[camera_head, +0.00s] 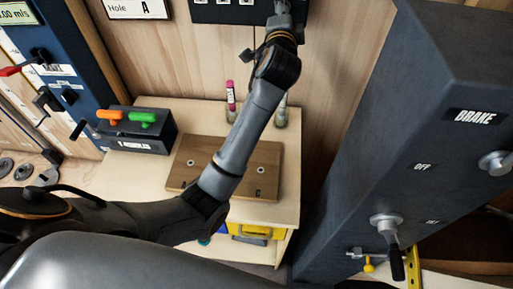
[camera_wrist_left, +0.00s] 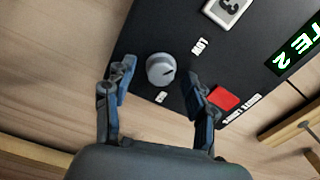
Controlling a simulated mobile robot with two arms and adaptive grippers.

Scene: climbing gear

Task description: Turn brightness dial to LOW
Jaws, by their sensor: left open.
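The dial is a round grey knob (camera_wrist_left: 160,69) with a dark pointer line, on a black panel (camera_wrist_left: 215,65) in the left wrist view. The pointer faces right in that view. A small white label (camera_wrist_left: 200,46) sits to its upper right and another (camera_wrist_left: 161,97) just below it; I cannot read them surely. My left gripper (camera_wrist_left: 158,75) is open, one finger on each side of the knob, apart from it as far as I can tell. In the head view the left gripper (camera_head: 284,12) reaches the black panel (camera_head: 235,12) at the top edge; the knob is not discernible there.
A red square button (camera_wrist_left: 223,99) lies close beside the right finger. A dark brake cabinet (camera_head: 440,110) stands right.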

